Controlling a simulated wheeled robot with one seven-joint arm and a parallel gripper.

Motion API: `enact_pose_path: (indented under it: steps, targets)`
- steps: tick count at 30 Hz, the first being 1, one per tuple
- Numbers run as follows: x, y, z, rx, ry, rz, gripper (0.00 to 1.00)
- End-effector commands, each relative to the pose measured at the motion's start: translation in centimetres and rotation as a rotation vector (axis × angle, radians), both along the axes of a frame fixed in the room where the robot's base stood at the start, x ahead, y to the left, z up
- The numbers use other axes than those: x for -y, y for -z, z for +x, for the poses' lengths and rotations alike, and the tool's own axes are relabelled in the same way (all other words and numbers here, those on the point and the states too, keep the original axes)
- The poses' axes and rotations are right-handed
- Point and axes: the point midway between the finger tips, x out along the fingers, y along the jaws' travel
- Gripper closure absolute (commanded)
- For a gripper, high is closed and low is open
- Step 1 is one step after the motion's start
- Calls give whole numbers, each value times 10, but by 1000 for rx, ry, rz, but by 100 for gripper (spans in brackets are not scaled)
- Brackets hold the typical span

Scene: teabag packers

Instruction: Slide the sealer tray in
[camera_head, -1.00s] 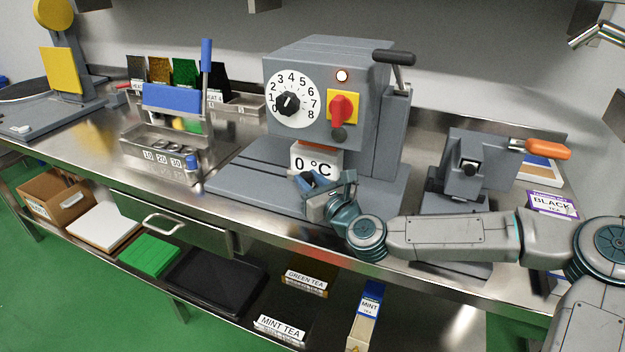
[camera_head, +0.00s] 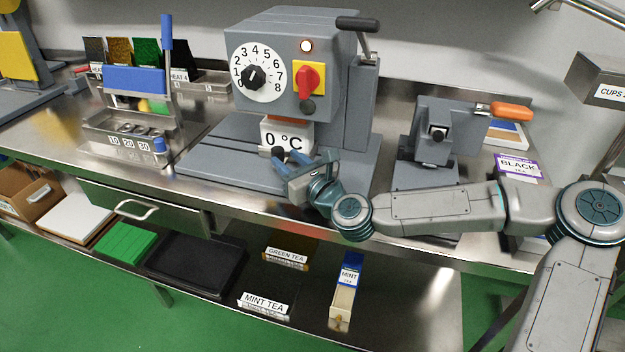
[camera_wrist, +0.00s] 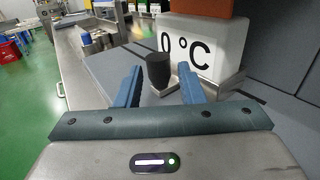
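The sealer is a grey machine (camera_head: 290,65) with a numbered dial, a red switch and a white "0 °C" display (camera_head: 285,137). Its small metal tray (camera_wrist: 225,82) shows below the display in the wrist view, partly hidden by my right finger. A black knob (camera_wrist: 158,70) stands upright at the tray's near side; it also shows in the head view (camera_head: 278,154). My gripper (camera_head: 284,163) is at the front of the sealer, just under the display. In the wrist view its two blue fingers (camera_wrist: 159,75) are apart, with the knob between or just beyond their tips. Contact is not clear.
A slotted grey base plate (camera_head: 215,165) spreads under the sealer. A metal rack with a blue handle (camera_head: 135,80) stands to the left. A grey press with an orange handle (camera_head: 440,130) stands to the right, behind my arm. A drawer (camera_head: 150,210) is below the bench edge.

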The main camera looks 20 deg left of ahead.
Motion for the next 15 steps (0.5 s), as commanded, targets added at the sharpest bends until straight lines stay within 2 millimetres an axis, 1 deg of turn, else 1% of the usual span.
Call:
enact_pose_path:
  steps: [1, 9, 15]
  targets:
    - [10, 0, -6, -2, 2, 0, 65]
    - [52, 0, -39, -3, 2, 0, 65]
    - [76, 0, -57, -2, 2, 0, 65]
